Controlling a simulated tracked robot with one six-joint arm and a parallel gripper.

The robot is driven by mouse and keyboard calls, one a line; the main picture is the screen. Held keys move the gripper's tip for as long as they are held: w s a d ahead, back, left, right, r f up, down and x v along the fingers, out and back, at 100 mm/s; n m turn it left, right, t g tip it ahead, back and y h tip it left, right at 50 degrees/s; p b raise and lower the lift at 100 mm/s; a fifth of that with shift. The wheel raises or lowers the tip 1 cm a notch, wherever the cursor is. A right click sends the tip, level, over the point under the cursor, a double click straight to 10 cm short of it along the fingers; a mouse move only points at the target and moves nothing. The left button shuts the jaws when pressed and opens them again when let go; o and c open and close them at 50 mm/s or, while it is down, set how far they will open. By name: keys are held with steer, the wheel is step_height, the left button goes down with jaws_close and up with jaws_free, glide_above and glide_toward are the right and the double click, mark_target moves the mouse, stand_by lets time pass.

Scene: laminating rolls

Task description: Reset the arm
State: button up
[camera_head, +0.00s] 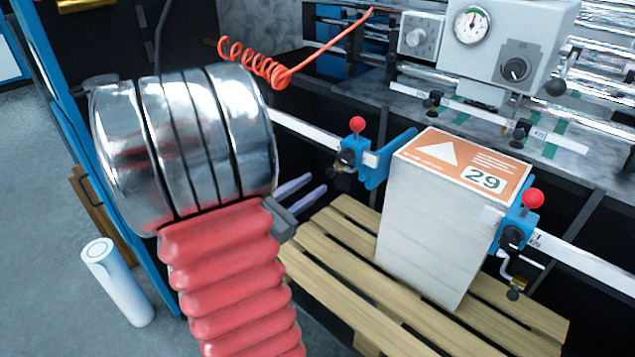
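My arm fills the left and middle of the head view, with a shiny metal joint and a red ribbed sleeve below it. My gripper (317,184) shows just right of the arm, as two pale purple fingers that stand apart with nothing seen between them. Its grey body is mostly hidden behind the arm. The fingers appear above or in front of the dark gap left of the paper stack, and I see no contact.
A tall stack (432,230) with an orange label "29" stands on a wooden pallet (405,325), between two blue clamps with red knobs. A machine with a gauge (473,25) is behind. A coiled orange hose (255,65) hangs near my arm. A white roll (120,285) stands at left.

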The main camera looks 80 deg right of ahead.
steer(key=shift+w+a, duration=0.2)
steer(key=shift+a, duration=0.25)
stand_by(0.5)
steer(key=s+a+f+m+g+y, duration=0.1)
steer(key=s+a+f+m+y, duration=0.3)
steer(key=a+f+m+y, duration=0.25)
steer(key=w+a+f+m+t+y, duration=0.3)
steer(key=w+a+m+y, duration=0.15)
steer(key=a, duration=0.55)
steer(key=w+a+r+m+t+y, duration=0.25)
steer(key=w+a+t, duration=0.45)
steer(key=w+a, duration=0.65)
steer(key=w+a+r+n+t+y, duration=0.1)
steer(key=a+r+t, duration=0.1)
steer(key=a+r, duration=0.2)
steer(key=w+a+r+n+t+y, duration=0.1)
steer(key=a+r, duration=0.4)
steer(key=a, duration=0.6)
steer(key=shift+w+r+n+t, duration=0.3)
steer(key=shift+w+n+t, duration=0.25)
steer(key=shift+t, duration=0.45)
